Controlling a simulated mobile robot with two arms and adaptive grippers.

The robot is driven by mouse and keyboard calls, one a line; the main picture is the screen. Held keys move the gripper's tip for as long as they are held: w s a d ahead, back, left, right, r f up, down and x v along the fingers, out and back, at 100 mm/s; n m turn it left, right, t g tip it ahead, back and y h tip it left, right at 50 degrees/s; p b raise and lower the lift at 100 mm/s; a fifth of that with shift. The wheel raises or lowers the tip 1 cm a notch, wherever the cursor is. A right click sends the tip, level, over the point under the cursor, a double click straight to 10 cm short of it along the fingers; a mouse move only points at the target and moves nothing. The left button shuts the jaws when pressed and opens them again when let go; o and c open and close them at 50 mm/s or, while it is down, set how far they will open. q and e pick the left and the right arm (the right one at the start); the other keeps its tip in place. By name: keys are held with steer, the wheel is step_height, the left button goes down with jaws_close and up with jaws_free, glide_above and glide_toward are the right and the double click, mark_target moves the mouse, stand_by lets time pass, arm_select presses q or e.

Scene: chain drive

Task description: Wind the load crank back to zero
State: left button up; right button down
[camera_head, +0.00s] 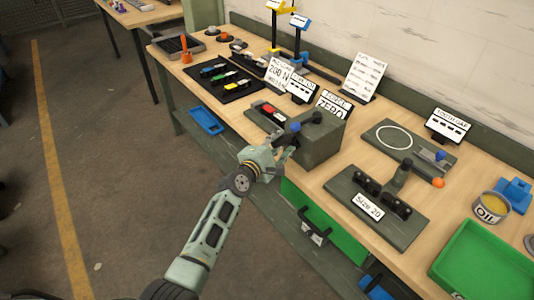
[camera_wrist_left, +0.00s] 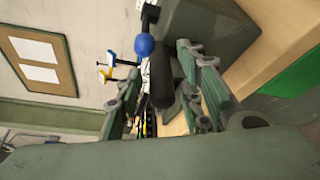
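The load crank appears to be the one on the grey-green box (camera_head: 322,148), with a blue knob (camera_head: 295,127) at the box's left side. In the left wrist view, the blue knob (camera_wrist_left: 144,46) and a black cylindrical grip (camera_wrist_left: 161,82) show ahead of the fingers. My left gripper (camera_head: 283,150) is just left of the box, close to the knob. In the left wrist view its fingers (camera_wrist_left: 165,108) stand apart, with the black grip seen between them. Whether they touch it cannot be told. My right gripper is out of view.
A Size 20 fixture (camera_head: 376,203) and a green tray (camera_head: 483,262) are to the right. A black mat with parts (camera_head: 225,81) lies to the left.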

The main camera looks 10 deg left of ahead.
arm_select(q)
steer(key=v, duration=1)
steer(key=shift+s+a, duration=0.1)
steer(key=shift+a, duration=0.05)
steer(key=s+a+f+m+g+y+b, duration=0.1)
steer(key=s+f+m+g, duration=0.35)
steer(key=f, duration=0.85)
steer(key=s+f+m+g+y+b, duration=0.1)
steer(key=s+f+m, duration=0.1)
steer(key=s+f, duration=0.85)
steer(key=s+a+f+m+g+y, duration=0.15)
steer(key=s+f+m, duration=0.25)
steer(key=f, duration=1.1)
steer(key=s+a+f+m+g, duration=0.1)
steer(key=s+f, duration=0.5)
steer(key=s, duration=0.6)
steer(key=s+a+f+m+g+y+b, duration=0.1)
steer(key=s+f+m+g, duration=0.3)
steer(key=s, duration=0.8)
steer(key=s+a+f+m+g+b, duration=0.1)
steer(key=s+a+f+m+g, duration=0.1)
steer(key=s+f+m, duration=0.4)
steer(key=s+a+f, duration=0.1)
steer(key=s+f, duration=0.2)
steer(key=s, duration=0.3)
steer(key=shift+s, duration=0.25)
